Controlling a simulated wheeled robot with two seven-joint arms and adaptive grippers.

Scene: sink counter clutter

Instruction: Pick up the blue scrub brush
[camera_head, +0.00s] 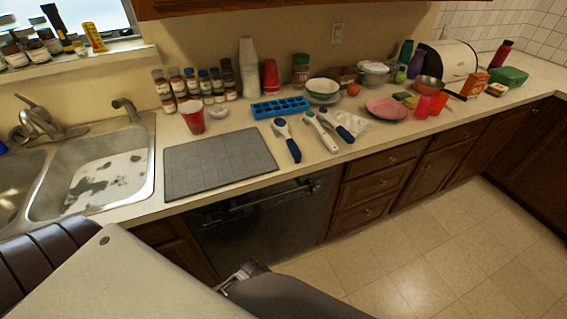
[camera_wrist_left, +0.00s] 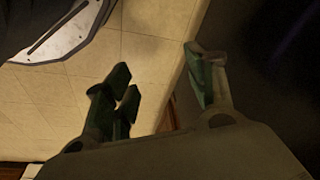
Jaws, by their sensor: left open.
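Two brush-like tools with dark blue grips lie on the counter in the head view: one (camera_head: 287,139) just right of the grey mat, the other (camera_head: 336,126) farther right. A white tool with a green end (camera_head: 321,131) lies between them. I cannot tell for certain which is the blue scrub brush. My left gripper (camera_wrist_left: 162,80) shows in the left wrist view, with its fingers apart and nothing between them. Tan floor tiles and a dark surface are behind it; no brush shows there. Neither gripper's fingers show in the head view.
A grey mat (camera_head: 220,162) lies between the double sink (camera_head: 148,188) and the tools. A blue ice tray (camera_head: 280,107), a red cup (camera_head: 192,116) and spice jars stand behind. A pink plate (camera_head: 386,108) and more clutter are at right. The counter's front edge is mostly clear.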

